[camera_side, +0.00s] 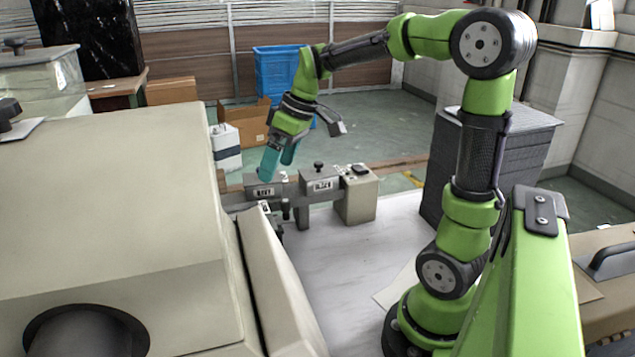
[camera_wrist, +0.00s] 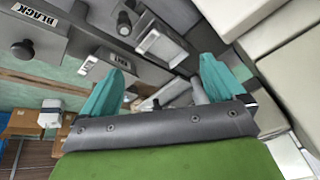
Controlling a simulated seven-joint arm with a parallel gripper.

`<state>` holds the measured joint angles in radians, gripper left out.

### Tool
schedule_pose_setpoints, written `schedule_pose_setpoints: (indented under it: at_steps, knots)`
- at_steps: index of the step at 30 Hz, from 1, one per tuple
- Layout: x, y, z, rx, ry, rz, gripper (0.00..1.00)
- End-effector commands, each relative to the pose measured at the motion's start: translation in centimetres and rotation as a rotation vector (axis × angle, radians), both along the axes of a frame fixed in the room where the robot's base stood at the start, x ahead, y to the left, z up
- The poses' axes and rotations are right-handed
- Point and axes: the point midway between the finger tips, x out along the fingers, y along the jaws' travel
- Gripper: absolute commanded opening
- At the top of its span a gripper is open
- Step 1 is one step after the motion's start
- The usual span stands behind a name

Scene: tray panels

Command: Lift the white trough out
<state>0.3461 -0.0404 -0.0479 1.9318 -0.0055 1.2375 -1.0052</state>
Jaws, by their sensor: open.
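My gripper (camera_side: 276,168) has two teal fingers. They are spread apart with nothing visible between them, above the left end of the grey panel unit (camera_side: 292,203). In the wrist view my gripper (camera_wrist: 163,60) also shows its fingers wide apart. A label reading BLACK (camera_wrist: 37,16) is on the unit at upper left, and a smaller label (camera_wrist: 119,61) near the left finger is hard to read.
A large beige housing (camera_side: 110,220) fills the left of the side view, close to the unit. A beige block (camera_side: 357,197) stands at the unit's right end. A black knob (camera_side: 318,167) rises from the unit. The pale tabletop (camera_side: 360,260) in front is clear.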

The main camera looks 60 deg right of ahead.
Motion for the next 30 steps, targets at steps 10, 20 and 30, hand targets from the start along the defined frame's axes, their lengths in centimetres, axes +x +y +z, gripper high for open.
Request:
schedule_pose_setpoints:
  at_steps: [10,20,30]
  knots:
    - [2.5,-1.4,1.9,-0.092,-0.103,0.562,0.96]
    - [3.4,-0.1,-1.8,-0.101,-0.113,0.631,0.96]
    - [5.3,1.7,-7.9,-0.103,-0.114,0.628,0.96]
